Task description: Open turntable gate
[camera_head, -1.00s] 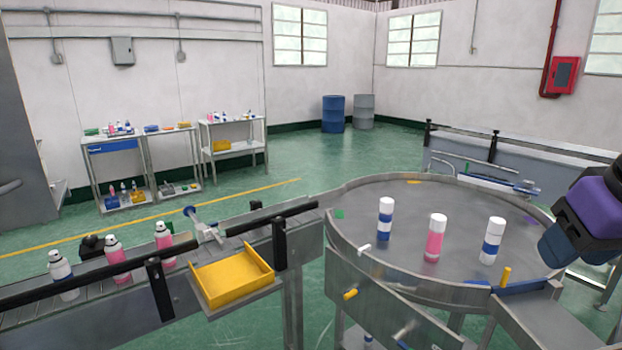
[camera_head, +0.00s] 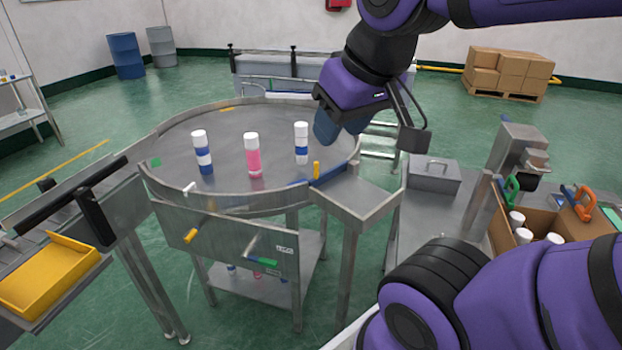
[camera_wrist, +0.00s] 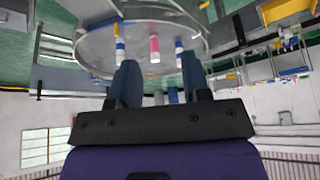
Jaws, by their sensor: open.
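The round steel turntable (camera_head: 225,135) has a raised rim and carries a white-and-blue can (camera_head: 203,152), a pink can (camera_head: 253,155) and another white-and-blue can (camera_head: 301,143). At its right front edge is a blue gate bar (camera_head: 330,172) with an upright yellow handle (camera_head: 316,169), beside the steel outfeed tray (camera_head: 362,195). My gripper (camera_head: 327,130) hangs over the turntable's right rim, above and slightly right of the yellow handle and apart from it. In the wrist view, my gripper (camera_wrist: 155,85) is open and empty, with the turntable (camera_wrist: 140,62) beyond its fingers.
A yellow bin (camera_head: 50,275) sits by the conveyor at left. At right are a grey box (camera_head: 435,174) on a bench and an open carton (camera_head: 530,235) with white-capped cans. A front panel with a yellow knob (camera_head: 190,236) hangs below the turntable rim.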

